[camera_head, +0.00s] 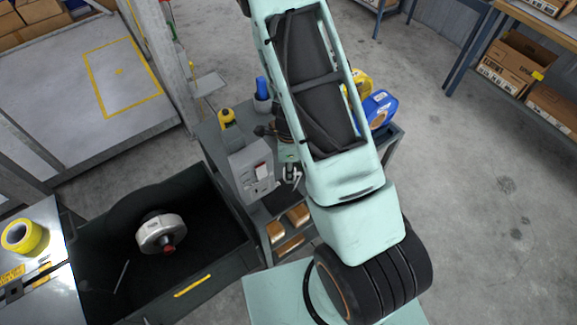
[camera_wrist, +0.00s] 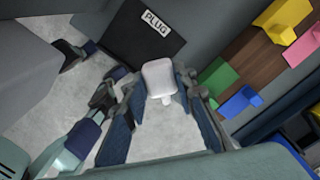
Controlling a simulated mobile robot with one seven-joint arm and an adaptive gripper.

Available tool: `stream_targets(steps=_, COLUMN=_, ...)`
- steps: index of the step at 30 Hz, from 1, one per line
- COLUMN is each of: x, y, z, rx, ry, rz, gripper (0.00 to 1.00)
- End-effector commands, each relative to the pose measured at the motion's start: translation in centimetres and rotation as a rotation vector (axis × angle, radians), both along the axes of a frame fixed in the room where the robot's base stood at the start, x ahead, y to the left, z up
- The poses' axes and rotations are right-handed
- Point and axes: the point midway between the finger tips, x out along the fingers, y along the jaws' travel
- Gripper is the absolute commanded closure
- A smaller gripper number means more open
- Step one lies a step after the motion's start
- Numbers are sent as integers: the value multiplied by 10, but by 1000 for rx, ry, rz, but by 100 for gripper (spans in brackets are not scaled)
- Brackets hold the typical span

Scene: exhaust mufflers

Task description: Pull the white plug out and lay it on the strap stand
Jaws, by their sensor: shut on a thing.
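The white plug (camera_wrist: 158,78) is between the two fingers of my gripper (camera_wrist: 161,86) in the wrist view, and the gripper is shut on it. A dark panel with a label reading PLUG (camera_wrist: 153,20) lies behind the plug in that view. I cannot tell whether the plug touches the panel. In the head view my gripper (camera_head: 290,172) is small, beside a grey box with sockets (camera_head: 252,172), and partly hidden by my arm. I cannot pick out the strap stand with certainty.
A yellow tape roll (camera_head: 24,237) is at far left. Coloured holders (camera_wrist: 241,101) line a wooden board in the wrist view.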

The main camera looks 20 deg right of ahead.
Motion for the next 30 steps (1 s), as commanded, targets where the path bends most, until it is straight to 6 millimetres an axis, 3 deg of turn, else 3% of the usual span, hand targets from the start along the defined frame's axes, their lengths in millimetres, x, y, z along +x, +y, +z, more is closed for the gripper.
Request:
stream_targets(steps=24, x=0, y=0, z=-71, rx=1, ry=-1, rz=-1, gripper=100)
stream_targets(steps=30, x=0, y=0, z=-80, rx=1, ry=0, rz=0, gripper=100)
